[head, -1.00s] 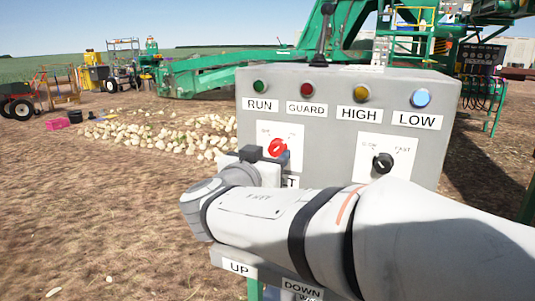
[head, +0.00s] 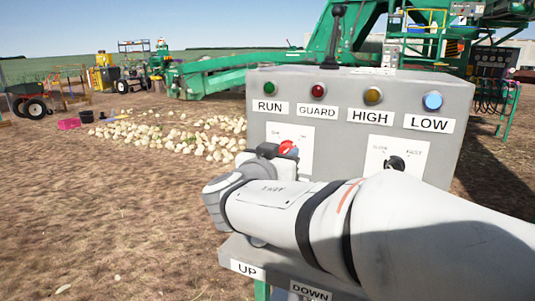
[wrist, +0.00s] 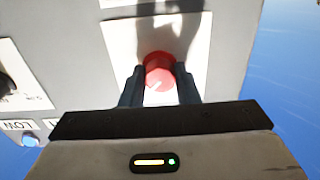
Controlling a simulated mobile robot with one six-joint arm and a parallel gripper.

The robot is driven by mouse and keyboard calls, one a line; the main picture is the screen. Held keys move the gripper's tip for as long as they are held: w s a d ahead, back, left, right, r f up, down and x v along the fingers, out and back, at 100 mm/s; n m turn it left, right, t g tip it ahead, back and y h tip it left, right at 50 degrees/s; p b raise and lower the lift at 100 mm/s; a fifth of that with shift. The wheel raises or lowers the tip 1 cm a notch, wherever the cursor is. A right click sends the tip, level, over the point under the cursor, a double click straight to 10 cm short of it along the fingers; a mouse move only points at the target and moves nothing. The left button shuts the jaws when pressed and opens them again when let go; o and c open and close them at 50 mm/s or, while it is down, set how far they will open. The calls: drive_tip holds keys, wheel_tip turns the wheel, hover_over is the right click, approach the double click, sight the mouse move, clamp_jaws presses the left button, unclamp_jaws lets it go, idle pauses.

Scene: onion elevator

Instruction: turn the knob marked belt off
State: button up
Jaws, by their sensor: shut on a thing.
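The red knob (head: 288,148) sits on a white plate on the grey control box (head: 340,162), below the RUN and GUARD labels. My gripper covers its lower left in the head view. In the wrist view the red knob (wrist: 159,72) stands between the two dark fingers of my gripper (wrist: 160,84), which are shut on it from both sides. A white pointer line shows on its face. The name label under the knob is hidden by my arm, and the position words on the plate are too blurred to read.
A black knob (head: 395,163) with a slow-to-fast plate is at the right. Green, red, amber and blue lamps line the top, below a black lever (head: 336,30). UP and DOWN labels (head: 247,269) show below my arm. Pale onions (head: 180,135) lie on the ground behind.

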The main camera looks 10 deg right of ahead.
drive_tip(key=shift+c, duration=0.9)
drive_tip(key=shift+f+b, duration=0.1)
drive_tip(key=shift+b, duration=0.3)
drive_tip(key=shift+n+b, duration=3.3)
drive_tip(key=shift+n, duration=5.7)
drive_tip(key=o, duration=1)
